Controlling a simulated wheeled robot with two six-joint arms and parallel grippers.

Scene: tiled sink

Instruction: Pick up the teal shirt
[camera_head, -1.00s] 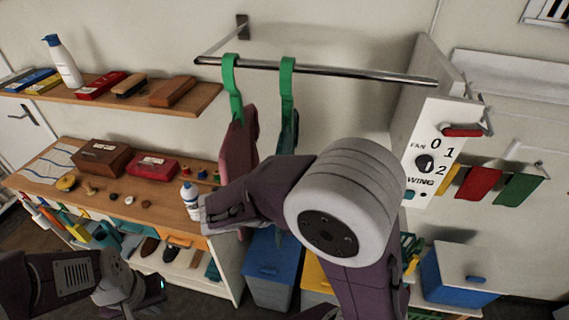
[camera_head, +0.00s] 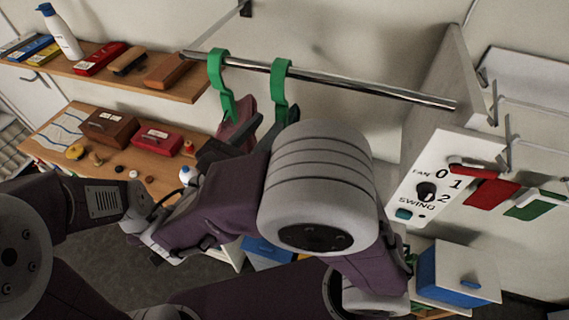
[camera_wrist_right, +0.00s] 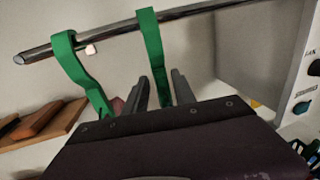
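Two green hangers hang on a metal rail: the left one (camera_head: 222,85) and the right one (camera_head: 281,85). A dusky pink shirt (camera_head: 237,127) hangs from the left hanger, partly hidden. The teal shirt belongs under the right hanger but is almost wholly hidden behind my right arm. My right gripper (camera_head: 238,148) is raised just below the hangers. In the right wrist view its two dark fingers (camera_wrist_right: 160,92) stand apart, with the right hanger's lower end showing between them.
The rail (camera_head: 345,83) runs to a white panel (camera_head: 432,190) with a fan dial at the right. A wooden shelf (camera_head: 185,85) with a bottle and boxes is at the upper left. Below it is a wooden counter (camera_head: 60,135) with boxes and small items.

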